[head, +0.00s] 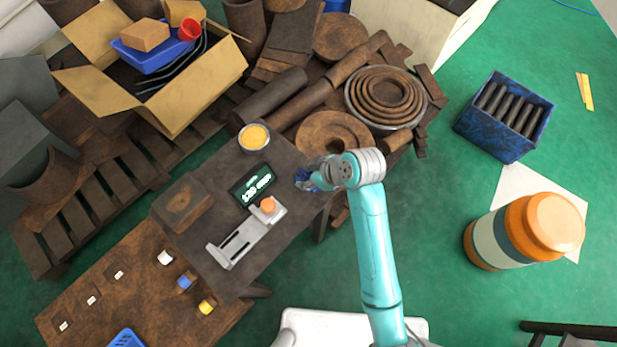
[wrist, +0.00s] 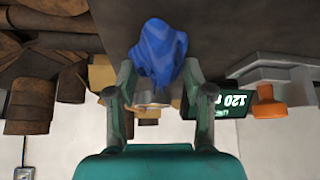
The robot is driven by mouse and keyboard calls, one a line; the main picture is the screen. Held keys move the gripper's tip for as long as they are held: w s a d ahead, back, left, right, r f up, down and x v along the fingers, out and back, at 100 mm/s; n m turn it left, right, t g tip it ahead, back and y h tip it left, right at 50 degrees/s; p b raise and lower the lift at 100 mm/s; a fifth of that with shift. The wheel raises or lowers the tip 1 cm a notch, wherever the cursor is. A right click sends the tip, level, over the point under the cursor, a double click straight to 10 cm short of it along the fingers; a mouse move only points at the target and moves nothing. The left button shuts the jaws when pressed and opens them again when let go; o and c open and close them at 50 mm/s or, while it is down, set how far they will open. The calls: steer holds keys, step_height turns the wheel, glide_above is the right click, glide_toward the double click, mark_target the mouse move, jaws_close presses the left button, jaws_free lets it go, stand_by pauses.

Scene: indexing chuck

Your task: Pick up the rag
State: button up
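The rag (wrist: 158,52) is a crumpled bright blue cloth, in the upper middle of the wrist view. In the head view its blue (head: 306,181) shows in part at the right edge of the dark table, partly hidden by my gripper. My gripper (wrist: 160,72) is at the rag, one finger on each side of it, with the fingers well apart. The rag fills most of the gap between the fingertips; firm contact cannot be made out. My gripper (head: 313,176) also shows in the head view, at the table's edge.
The dark table (head: 222,165) bears a grey slide fixture (head: 240,243) with an orange knob, a display (head: 253,184), a tin of yellow stuff (head: 254,138) and a brown block (head: 182,201). Rusty pipes and discs (head: 335,135) lie behind.

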mark_target(309, 175)
steer(key=shift+r, duration=0.15)
steer(key=shift+c, duration=0.5)
step_height(309, 175, up, 10)
steer(key=shift+f, duration=0.15)
jaws_close()
